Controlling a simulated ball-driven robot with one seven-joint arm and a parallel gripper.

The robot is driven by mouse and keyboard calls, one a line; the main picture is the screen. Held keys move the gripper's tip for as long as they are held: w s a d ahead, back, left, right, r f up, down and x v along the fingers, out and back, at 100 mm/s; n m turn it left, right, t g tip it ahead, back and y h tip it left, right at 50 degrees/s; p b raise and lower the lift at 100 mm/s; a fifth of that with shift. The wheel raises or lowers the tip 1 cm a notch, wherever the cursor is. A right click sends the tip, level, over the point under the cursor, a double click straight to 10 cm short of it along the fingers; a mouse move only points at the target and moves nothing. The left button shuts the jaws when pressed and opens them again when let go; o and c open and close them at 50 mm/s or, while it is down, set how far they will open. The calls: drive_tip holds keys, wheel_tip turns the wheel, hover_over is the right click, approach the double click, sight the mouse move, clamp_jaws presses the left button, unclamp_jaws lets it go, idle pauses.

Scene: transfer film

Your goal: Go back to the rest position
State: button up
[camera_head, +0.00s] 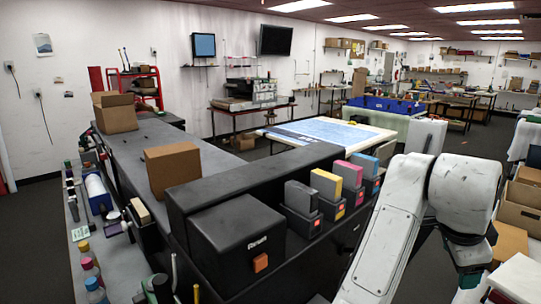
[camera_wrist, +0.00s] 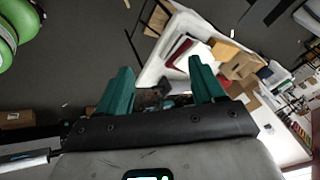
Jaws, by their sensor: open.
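My gripper (camera_wrist: 159,67) shows in the wrist view with its two green fingers spread well apart. Nothing is held between them. Past the fingers, the wrist view shows a white table with items on it, seen at a tilt, and dark floor. In the head view my white arm is folded at the right, its bend high and its far part running down toward the lower right edge. The fingers cannot be made out there.
A long black printer (camera_head: 225,182) with a cardboard box (camera_head: 172,168) on top fills the middle and left. Ink cartridges (camera_head: 326,184) stand along its right side, close to my arm. A white table (camera_head: 345,135) is behind. Cardboard boxes (camera_head: 519,207) are at the right.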

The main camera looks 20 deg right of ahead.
drive_tip(key=s+a+f+n+t+b, duration=0.1)
drive_tip(key=s+a+f+n, duration=0.1)
drive_tip(key=f+n, duration=0.7)
drive_tip(key=s+a+f+n+t+b, duration=0.1)
drive_tip(key=s+a+f+n, duration=0.15)
drive_tip(key=f+n, duration=0.65)
drive_tip(key=s+a+f+n+g+y+b, duration=0.1)
drive_tip(key=s+a+f+n+y, duration=0.1)
drive_tip(key=s+a+f, duration=0.5)
drive_tip(key=s+a+f+n+g+y, duration=0.1)
drive_tip(key=s+a+f+n+y, duration=0.2)
drive_tip(key=s+a+f, duration=0.4)
wheel_tip(320, 180, down, 5)
drive_tip(key=shift+s+r+b, duration=0.15)
drive_tip(key=shift+s+b, duration=0.2)
drive_tip(key=shift+s, duration=0.05)
